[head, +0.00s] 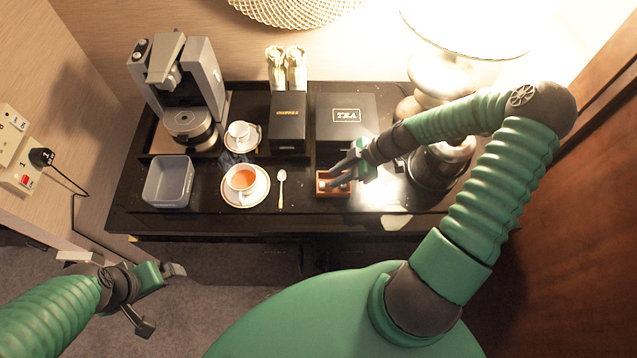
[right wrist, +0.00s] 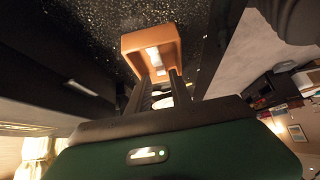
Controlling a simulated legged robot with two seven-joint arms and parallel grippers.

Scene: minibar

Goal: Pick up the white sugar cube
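White sugar cubes (right wrist: 153,56) lie in a small orange-brown wooden box, seen in the right wrist view. The box (head: 325,190) sits near the front of the dark counter in the head view, partly covered by my right gripper. My right gripper (head: 339,172) is just above the box; its fingers are apart and point into it. In the right wrist view the fingers (right wrist: 160,88) reach toward the cubes, with no cube clearly held. My left gripper (head: 160,297) is open and empty, low at the left, away from the counter.
The counter (head: 310,222) also holds a spoon (head: 281,188), a teacup (head: 242,178) on a saucer, a grey bin (head: 168,182), a coffee machine (head: 182,90), a smaller cup (head: 239,133), a coffee box (head: 288,120) and a tea box (head: 347,115). A lamp (head: 438,75) stands close beside my right arm.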

